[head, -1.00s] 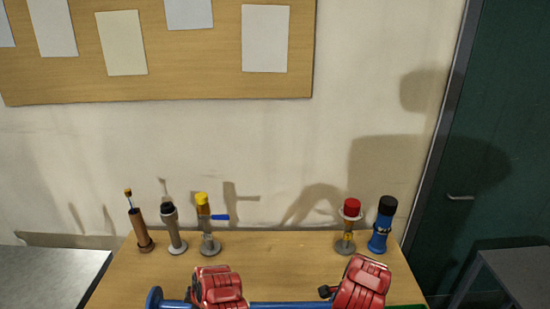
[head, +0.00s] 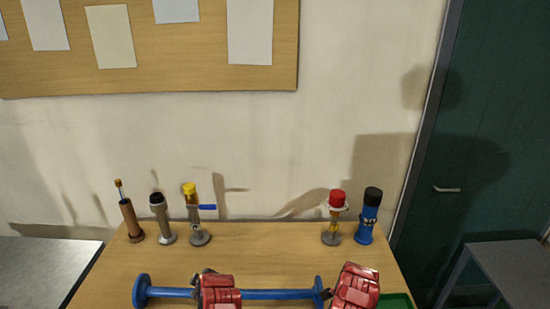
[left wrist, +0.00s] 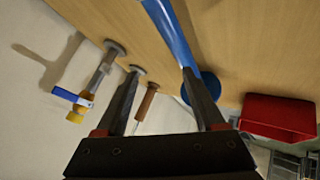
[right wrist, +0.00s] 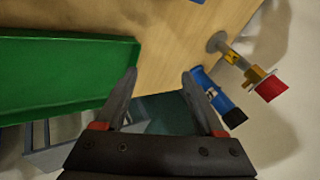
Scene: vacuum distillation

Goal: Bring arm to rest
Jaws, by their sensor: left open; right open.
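My left gripper (left wrist: 158,75) is open with nothing between its fingers. In its wrist view, a blue bar (left wrist: 168,28) with a round end flange (left wrist: 205,88) lies beyond the right finger; I cannot tell any contact. My right gripper (right wrist: 158,73) is open and empty beside a green tray (right wrist: 65,75). In the head view, my red left wrist part (head: 218,292) covers part of the blue bar (head: 270,294). My red right wrist part (head: 356,288) is just right of the bar's right flange; fingertips are hidden there.
Several fittings stand along the table's back: brown (head: 131,220), grey (head: 161,220), yellow-topped (head: 194,215), red-topped (head: 334,218) and blue (head: 368,217). A red bin (left wrist: 278,118) shows in the left wrist view. The tabletop between the back groups is clear.

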